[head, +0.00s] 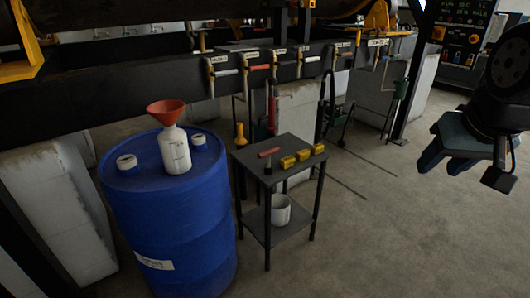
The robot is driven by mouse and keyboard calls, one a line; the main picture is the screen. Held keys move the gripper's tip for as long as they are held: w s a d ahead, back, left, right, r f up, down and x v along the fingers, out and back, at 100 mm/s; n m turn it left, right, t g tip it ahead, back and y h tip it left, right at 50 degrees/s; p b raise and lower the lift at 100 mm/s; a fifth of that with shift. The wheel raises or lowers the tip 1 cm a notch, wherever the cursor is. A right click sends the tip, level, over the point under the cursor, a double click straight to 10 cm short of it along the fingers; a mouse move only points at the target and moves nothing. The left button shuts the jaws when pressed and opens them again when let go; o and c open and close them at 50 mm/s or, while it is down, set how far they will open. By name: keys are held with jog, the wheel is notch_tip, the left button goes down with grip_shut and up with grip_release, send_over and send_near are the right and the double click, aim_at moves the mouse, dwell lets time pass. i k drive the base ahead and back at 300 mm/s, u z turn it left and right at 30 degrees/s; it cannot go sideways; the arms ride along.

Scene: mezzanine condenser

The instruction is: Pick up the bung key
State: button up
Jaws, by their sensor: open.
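I cannot pick out the bung key for certain. A small dark table (252,158) stands in the middle. Any of these is too small to name surely. My gripper (466,170) is at the right edge, open and empty, well apart from the table and above the floor.
A blue drum (180,235) stands left of the table, with a white bottle (174,152) and red funnel (166,112) on top. A white bucket (281,209) sits on the lower shelf. Labelled valve handles line the dark beam (110,100) behind. Floor at right is clear.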

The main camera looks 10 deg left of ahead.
aim_at(268, 152)
jog(key=u, duration=0.35)
jog(key=i, duration=1.2)
